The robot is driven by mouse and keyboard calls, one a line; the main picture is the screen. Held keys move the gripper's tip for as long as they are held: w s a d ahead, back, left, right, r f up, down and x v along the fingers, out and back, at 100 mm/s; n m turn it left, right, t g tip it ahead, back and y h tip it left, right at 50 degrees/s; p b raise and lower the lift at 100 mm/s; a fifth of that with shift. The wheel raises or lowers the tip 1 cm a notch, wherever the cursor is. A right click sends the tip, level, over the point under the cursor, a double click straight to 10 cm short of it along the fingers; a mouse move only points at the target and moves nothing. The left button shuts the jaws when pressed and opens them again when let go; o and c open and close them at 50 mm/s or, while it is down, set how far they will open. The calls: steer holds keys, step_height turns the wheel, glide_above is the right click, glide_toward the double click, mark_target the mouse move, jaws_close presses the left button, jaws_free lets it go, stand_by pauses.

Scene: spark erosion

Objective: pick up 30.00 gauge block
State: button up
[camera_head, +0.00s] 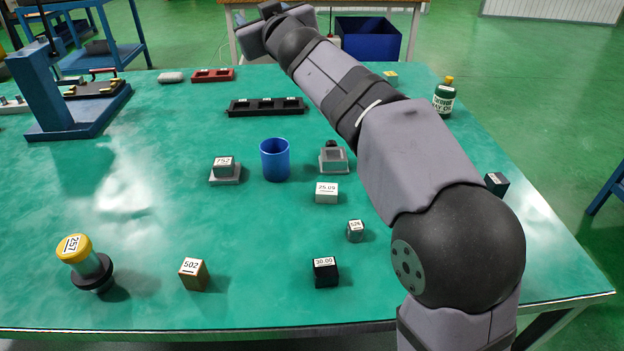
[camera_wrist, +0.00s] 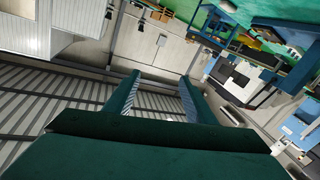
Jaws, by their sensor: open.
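The 30.00 gauge block (camera_head: 325,273) is a small black block with a white label on top. It stands on the green table near the front edge in the head view. My gripper is mostly out of sight at the top of the head view, far behind the block. In the wrist view my gripper (camera_wrist: 158,95) shows two green fingers spread apart with nothing between them. The wrist view looks away at the room, and the block is not in it.
A 25.09 block (camera_head: 327,197), a small 526 block (camera_head: 355,232) and a brown 502 block (camera_head: 194,275) stand near the black block. A yellow-topped 257 piece (camera_head: 84,262) is at left. A blue cup (camera_head: 275,160) stands mid-table. My arm spans the right side.

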steer(key=w+d+r+n+p, duration=0.1)
steer(key=w+d+n+p, duration=0.1)
steer(key=d+n+p, duration=0.3)
steer(key=w+d+r+p, duration=0.1)
steer(key=w+d+p, duration=0.15)
steer(key=d, duration=0.35)
steer(key=s+f+n+g+y+p, duration=0.5)
steer(key=s+f+n+g+p, duration=0.55)
steer(key=f+p, duration=0.2)
steer(key=s+d+f+n+g+y+p, duration=0.15)
steer(key=s+g+p, duration=0.25)
steer(key=s, duration=0.9)
steer(key=s+d+f+n+g+y+p, duration=0.1)
steer(key=s+f+n+g+p, duration=0.3)
steer(key=s, duration=0.8)
steer(key=m+b, duration=0.3)
steer(key=m, duration=0.5)
glide_toward(326, 267)
steer(key=shift+s+a+f+y, duration=0.3)
steer(key=shift+a+f+y, duration=0.05)
steer(key=shift+a+y, duration=0.1)
steer(key=shift+p+x, duration=0.35)
steer(key=shift+x, duration=0.4)
steer(key=shift+w+f+p+x, duration=0.15)
steer(key=shift+p+x, duration=0.05)
steer(key=shift+x, duration=1.25)
steer(key=shift+w+f+p+x, duration=0.1)
steer(key=shift+p+x, duration=0.1)
steer(key=shift+x, duration=1.25)
steer(key=shift+d, duration=0.1)
